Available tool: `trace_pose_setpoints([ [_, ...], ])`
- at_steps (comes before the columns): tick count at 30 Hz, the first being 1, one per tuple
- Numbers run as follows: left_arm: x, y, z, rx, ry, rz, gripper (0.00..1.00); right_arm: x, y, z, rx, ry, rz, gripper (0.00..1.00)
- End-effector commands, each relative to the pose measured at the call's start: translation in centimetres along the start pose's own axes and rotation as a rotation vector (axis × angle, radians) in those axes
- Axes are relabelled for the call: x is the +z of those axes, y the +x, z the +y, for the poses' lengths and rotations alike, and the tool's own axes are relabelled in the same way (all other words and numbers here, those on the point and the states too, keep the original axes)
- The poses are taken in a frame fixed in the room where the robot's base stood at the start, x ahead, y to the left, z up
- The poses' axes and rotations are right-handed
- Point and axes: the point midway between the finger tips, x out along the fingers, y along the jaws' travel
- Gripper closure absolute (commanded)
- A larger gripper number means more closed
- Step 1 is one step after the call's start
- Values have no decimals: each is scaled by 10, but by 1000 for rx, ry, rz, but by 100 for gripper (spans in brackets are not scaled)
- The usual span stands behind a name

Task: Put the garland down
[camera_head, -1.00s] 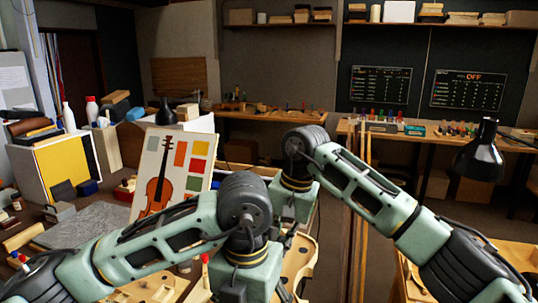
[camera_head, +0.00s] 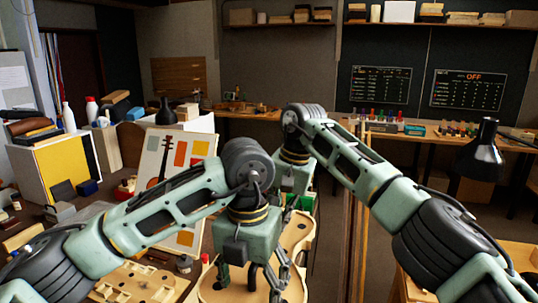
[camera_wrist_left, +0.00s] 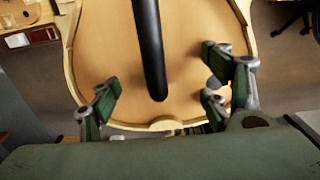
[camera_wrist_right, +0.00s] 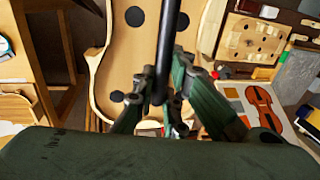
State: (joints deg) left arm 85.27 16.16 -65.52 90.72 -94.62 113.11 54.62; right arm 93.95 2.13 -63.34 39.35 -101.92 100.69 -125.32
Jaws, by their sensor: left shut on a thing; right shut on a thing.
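The garland (camera_head: 298,235) is a pale wooden violin-shaped frame, low in the head view and partly hidden by my arms. Its rounded end (camera_wrist_left: 166,124) fills the left wrist view. Its curved side and dark round holes inside the outline show in the right wrist view (camera_wrist_right: 101,78). A dark rod (camera_wrist_left: 148,45) hangs in front of both wrist cameras.
A board with a violin picture and colour patches (camera_head: 187,150) stands left of my arms. A bench with a dark lamp (camera_head: 480,150) is at the right. Tall wooden strips (camera_head: 352,230) stand between. Bottles and boxes crowd the left bench.

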Motion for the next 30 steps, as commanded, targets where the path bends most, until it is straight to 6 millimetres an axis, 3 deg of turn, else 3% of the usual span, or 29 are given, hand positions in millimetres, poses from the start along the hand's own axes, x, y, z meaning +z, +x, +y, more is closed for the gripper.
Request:
trace_pose_setpoints([
  [30,21,-20,7,1,1,0,80,-22,-18,-10,2,1,4,100],
])
